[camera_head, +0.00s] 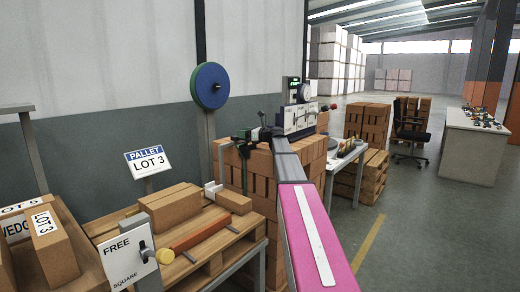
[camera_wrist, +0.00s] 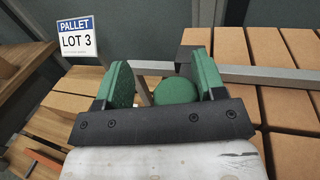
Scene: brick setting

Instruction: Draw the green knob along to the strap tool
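A round green knob (camera_wrist: 176,92) shows in the wrist view between the two green finger pads of my gripper (camera_wrist: 165,82). The pads stand apart, with a visible gap between the knob and the left pad. Whether the right pad touches the knob I cannot tell. A grey metal rail (camera_wrist: 272,76) runs to the right beyond the knob. In the head view my gripper (camera_head: 246,135) is small, above the near brick stack, and the knob cannot be told apart from the green pads. I cannot pick out the strap tool for certain.
Brick stacks (camera_head: 259,180) stand under and around my gripper. A pallet sign (camera_head: 149,161) reading LOT 3 and a blue-and-green wheel (camera_head: 210,86) on a post stand left. A panel with dials (camera_head: 299,118) stands just right of the gripper. Open floor (camera_head: 400,230) lies right.

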